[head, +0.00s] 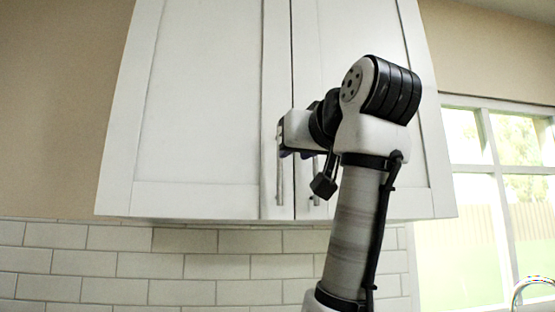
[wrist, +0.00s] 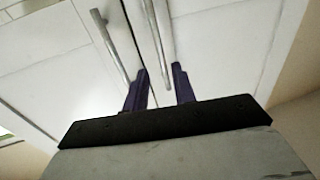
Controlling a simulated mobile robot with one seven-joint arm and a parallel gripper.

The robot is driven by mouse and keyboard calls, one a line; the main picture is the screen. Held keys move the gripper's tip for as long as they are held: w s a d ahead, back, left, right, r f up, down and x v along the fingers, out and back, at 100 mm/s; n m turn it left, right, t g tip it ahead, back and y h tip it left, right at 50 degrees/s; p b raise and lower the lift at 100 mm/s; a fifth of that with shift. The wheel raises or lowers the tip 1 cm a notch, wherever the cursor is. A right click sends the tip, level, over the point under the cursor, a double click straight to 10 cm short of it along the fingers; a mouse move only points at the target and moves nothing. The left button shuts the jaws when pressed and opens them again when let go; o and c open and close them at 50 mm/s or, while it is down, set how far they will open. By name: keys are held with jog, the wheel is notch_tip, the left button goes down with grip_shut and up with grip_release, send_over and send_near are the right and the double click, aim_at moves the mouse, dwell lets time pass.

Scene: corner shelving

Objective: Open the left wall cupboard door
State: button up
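The white left cupboard door (head: 195,100) is shut, level with the right door. Its upright metal bar handle (head: 280,170) is near the door's inner edge, partly hidden by my gripper. My gripper (head: 284,152) is at this handle. The wrist view shows its two dark purple fingers (wrist: 160,68) apart, with the left door's handle (wrist: 157,35) running down between them. I cannot tell whether either finger touches it. The right door's handle (wrist: 113,45) passes just outside the other finger.
The right door (head: 350,40) is shut and partly hidden behind my arm; its handle (head: 315,185) shows below my gripper. White tiles (head: 120,265) cover the wall under the cupboard. A window (head: 500,170) and a tap (head: 530,285) are at the right. Space left of my arm is clear.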

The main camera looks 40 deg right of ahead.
aim_at(280, 162)
jog(key=p+x, duration=0.2)
jog(key=x, duration=0.7)
jog(key=shift+w+f, duration=0.1)
jog(key=shift+w, duration=0.05)
grip_shut()
